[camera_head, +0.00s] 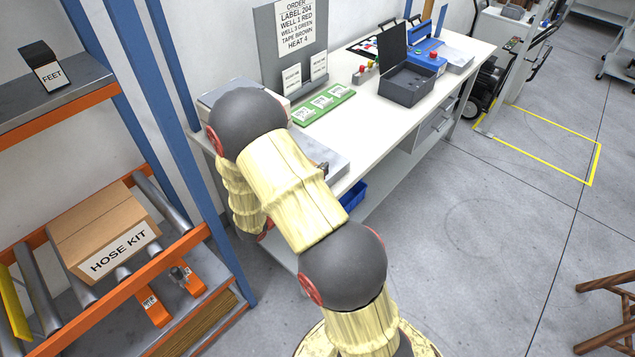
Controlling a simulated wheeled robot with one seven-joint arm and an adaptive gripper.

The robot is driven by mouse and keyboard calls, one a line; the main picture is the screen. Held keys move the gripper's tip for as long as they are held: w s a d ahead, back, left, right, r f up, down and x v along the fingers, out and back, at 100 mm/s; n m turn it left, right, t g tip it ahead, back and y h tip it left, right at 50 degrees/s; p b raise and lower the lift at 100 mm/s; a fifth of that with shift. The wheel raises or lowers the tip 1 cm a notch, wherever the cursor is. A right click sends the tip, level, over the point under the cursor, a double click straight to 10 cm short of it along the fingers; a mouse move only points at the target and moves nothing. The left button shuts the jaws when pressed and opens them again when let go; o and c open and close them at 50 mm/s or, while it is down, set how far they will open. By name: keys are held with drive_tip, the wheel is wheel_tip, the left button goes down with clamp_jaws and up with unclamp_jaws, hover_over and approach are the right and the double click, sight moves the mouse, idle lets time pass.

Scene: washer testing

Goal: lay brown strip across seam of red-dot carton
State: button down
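A brown cardboard carton (103,222) labelled HOSE KIT lies on the roller shelf at the left. A seam line runs across its top, and I see no red dot on it. I cannot make out a brown strip anywhere. My arm rises from the bottom of the view, bends at the dark elbow above the near end of the white workbench (362,122), and folds back down. My gripper is not visible; the end of the arm is hidden behind my own links.
An order sign (296,30) reading TAPE BROWN stands at the bench's back. A green label tray (323,104), an open dark case (408,82) and a blue machine (424,50) are on the bench. An orange-blue rack (195,150) borders the left. Floor at right is mostly clear; a wooden stool (612,310) stands there.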

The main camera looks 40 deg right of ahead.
drive_tip(key=shift+w+d+f, duration=0.2)
drive_tip(key=shift+w+f, duration=0.35)
drive_tip(key=shift+f, duration=0.2)
drive_tip(key=shift+w+f+b, duration=0.15)
drive_tip(key=shift+f+b, duration=0.45)
drive_tip(key=shift+f, duration=0.3)
drive_tip(key=shift+w+f+b, duration=0.1)
drive_tip(key=shift+f+b, duration=0.5)
drive_tip(key=shift+f, duration=0.25)
drive_tip(key=shift+f, duration=0.15)
drive_tip(key=c, duration=2)
unclamp_jaws()
drive_tip(key=shift+c, duration=0.2)
